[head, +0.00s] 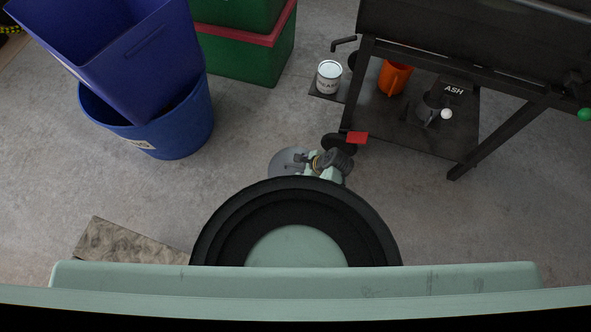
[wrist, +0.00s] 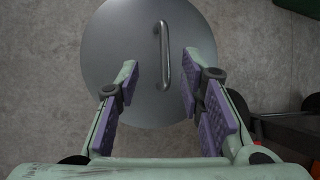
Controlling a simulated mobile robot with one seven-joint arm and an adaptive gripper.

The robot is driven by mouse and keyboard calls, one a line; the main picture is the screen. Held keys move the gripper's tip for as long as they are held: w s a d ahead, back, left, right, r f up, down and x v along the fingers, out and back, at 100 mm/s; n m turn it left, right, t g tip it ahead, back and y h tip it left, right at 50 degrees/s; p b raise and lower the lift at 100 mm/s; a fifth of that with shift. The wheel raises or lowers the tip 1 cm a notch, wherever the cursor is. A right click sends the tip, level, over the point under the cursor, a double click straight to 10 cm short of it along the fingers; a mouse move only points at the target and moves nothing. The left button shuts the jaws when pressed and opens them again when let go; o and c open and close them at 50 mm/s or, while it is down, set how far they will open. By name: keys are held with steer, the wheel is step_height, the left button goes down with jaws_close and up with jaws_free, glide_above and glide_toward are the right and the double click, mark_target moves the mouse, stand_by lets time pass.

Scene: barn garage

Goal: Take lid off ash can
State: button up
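A round grey metal lid (wrist: 105,50) with a raised bar handle (wrist: 164,55) fills the upper middle of the wrist view. It also shows partly in the head view (head: 284,162), beyond my round black-rimmed body. Whether a can stands under it is hidden from above. My gripper (wrist: 159,70) is open and empty, with its purple-padded fingers over the lid and the handle between the fingertips. The gap in height to the handle is hard to judge. The word ASH shows on a dark surface (head: 453,89) on the grill's lower shelf.
A dark grill stand (head: 458,172) is at the right, with an orange container (head: 394,78) and a white labelled can (head: 328,77) on it. A blue bin (head: 182,138) and green boxes (head: 240,58) are at the left and back. Concrete floor between them is clear.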

steer(key=x, duration=0.5)
steer(key=shift+w, duration=0.3)
jaws_close()
stand_by(0.6)
